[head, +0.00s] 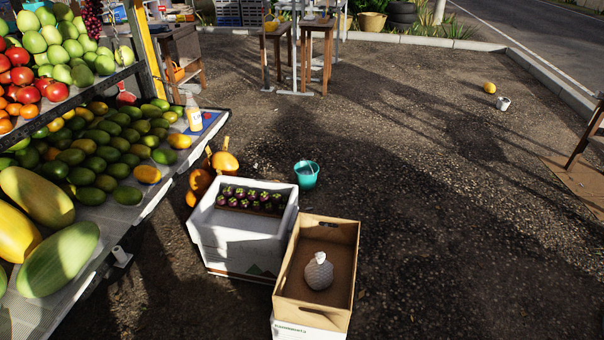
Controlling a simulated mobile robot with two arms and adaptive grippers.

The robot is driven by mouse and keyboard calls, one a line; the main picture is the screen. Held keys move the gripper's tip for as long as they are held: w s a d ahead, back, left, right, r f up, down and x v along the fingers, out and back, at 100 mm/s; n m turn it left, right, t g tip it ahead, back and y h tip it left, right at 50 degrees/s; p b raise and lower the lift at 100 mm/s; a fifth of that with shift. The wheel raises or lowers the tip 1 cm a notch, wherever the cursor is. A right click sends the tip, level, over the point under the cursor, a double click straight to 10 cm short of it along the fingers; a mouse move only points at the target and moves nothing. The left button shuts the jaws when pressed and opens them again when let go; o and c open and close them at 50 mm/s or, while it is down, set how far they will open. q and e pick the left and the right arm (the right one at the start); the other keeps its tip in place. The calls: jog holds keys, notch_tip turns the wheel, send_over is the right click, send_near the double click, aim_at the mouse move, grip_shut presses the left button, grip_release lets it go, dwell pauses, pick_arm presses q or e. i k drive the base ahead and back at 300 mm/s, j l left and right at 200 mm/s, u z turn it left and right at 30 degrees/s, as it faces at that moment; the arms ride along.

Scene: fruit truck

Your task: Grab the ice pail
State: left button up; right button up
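A small teal pail (307,176) stands upright on the asphalt near the middle of the head view, just behind the boxes. Its top is open and something greyish shows inside, too small to tell what. A small whitish cup-like container (503,103) lies or stands far off at the right; I cannot tell whether it is a pail. Neither of my grippers is in view.
A sloping fruit stand fills the left. Wooden stools (317,50) stand behind. Open asphalt lies right.

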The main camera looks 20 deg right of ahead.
aim_at(305, 182)
jog(key=z, duration=0.2)
jog(key=l+z, duration=0.35)
jog(key=i+l+z, duration=0.15)
jog(key=l+z, duration=0.2)
jog(key=l, duration=0.15)
jog(key=i+l+z, duration=0.15)
jog(key=l+z, duration=0.2)
jog(key=i+l, duration=0.6)
jog(key=i+l+z, duration=0.1)
jog(key=i+l, duration=0.45)
jog(key=i, duration=0.3)
jog(key=i+j+u, duration=0.1)
jog(key=i+u, duration=0.25)
jog(key=i, duration=0.25)
jog(key=i+l+u, duration=0.1)
jog(key=i+u, duration=0.25)
jog(key=i, duration=0.3)
jog(key=i+l+u, duration=0.25)
jog(key=i+u, duration=0.15)
jog(key=i, duration=0.2)
